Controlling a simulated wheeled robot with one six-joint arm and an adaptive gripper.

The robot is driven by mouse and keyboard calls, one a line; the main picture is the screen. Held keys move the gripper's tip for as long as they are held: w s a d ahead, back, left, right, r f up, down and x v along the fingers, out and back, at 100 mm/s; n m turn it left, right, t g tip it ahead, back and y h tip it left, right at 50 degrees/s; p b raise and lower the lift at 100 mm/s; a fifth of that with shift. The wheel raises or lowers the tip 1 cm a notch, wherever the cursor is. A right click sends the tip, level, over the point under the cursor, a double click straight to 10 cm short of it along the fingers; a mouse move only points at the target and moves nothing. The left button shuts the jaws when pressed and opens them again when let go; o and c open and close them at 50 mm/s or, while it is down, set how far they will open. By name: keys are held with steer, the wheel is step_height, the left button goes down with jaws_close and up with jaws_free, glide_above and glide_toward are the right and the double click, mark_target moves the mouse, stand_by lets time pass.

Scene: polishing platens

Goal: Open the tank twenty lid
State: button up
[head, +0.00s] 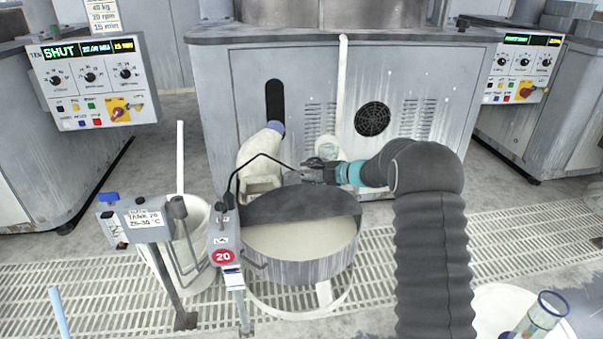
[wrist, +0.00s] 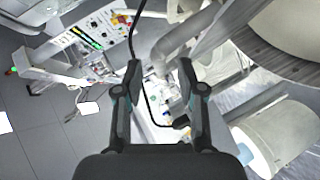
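Tank twenty (head: 310,270) is a round grey tank of pale liquid, standing on the floor grating in the head view. A grey box with a red "20" label (head: 223,257) sits at its left edge. A dark half-round lid (head: 300,205) covers the back half of the tank; the front half shows liquid. I cannot tell whether the lid is flat or tilted. My gripper (head: 312,168) is above the back edge of the lid, apart from it as far as I can see. In the wrist view my gripper (wrist: 159,72) is open, with nothing clearly held between its fingers.
A thin black cable or rod (head: 262,156) arcs from the label box towards my gripper. A white bucket (head: 190,250) and a signpost (head: 145,219) stand left of the tank. A clear cylinder (head: 545,312) is at front right.

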steer(key=v, duration=0.9)
steer(key=shift+w, duration=0.1)
